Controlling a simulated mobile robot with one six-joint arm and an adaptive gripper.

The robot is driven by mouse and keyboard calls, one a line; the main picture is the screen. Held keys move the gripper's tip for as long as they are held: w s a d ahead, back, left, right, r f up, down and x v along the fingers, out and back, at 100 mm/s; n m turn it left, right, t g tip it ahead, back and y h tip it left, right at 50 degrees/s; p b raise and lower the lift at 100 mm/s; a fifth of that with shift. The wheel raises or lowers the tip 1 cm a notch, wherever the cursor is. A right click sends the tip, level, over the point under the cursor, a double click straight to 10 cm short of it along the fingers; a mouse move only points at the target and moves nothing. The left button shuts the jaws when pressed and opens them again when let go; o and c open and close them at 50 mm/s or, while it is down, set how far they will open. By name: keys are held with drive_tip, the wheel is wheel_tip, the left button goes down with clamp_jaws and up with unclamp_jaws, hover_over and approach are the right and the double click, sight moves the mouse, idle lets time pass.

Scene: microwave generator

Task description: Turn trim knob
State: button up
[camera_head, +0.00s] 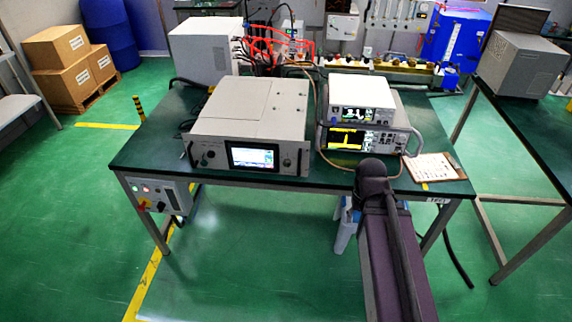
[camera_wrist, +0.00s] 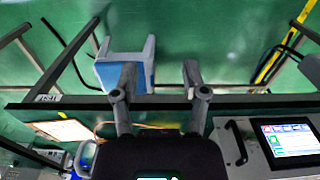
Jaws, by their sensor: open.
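A grey generator unit (camera_head: 250,105) sits on the green table. Its front panel has a lit screen (camera_head: 252,156), which also shows in the wrist view (camera_wrist: 290,139). A small dark round knob (camera_head: 210,153) is left of the screen; I cannot read whether it is labelled trim. No knob is clear in the wrist view. My gripper (camera_wrist: 158,80) is open and empty in the wrist view, its two dark fingers apart. It is near the table's front edge, to the right of the generator in the head view. My dark wrist hides the fingers there.
Stacked instruments (camera_head: 360,120) and a clipboard (camera_head: 432,167) are on the table's right. A control box (camera_head: 158,195) hangs below the front left corner. A dark handle (camera_wrist: 237,142) projects beside the screen. A blue and white stool (camera_wrist: 130,68) stands below. Floor at front left is clear.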

drive_tip(key=shift+o, duration=0.2)
drive_tip(key=shift+o, duration=1.1)
drive_tip(key=shift+d, duration=0.1)
drive_tip(key=n+t+h+b, duration=0.5)
drive_tip(key=n+t+b, duration=0.1)
drive_tip(key=t+b, duration=0.85)
approach(287, 165)
drive_tip(key=v, duration=0.2)
drive_tip(key=b+v, duration=0.1)
drive_tip(key=shift+s+a+r, duration=0.25)
drive_tip(key=shift+a+r, duration=0.05)
drive_tip(key=shift+w+d, duration=0.1)
drive_tip(key=shift+w, duration=0.05)
drive_tip(key=b+x, duration=0.3)
drive_tip(key=x, duration=1)
drive_tip(key=shift+w+d+f, duration=0.2)
drive_tip(key=shift+f, duration=0.05)
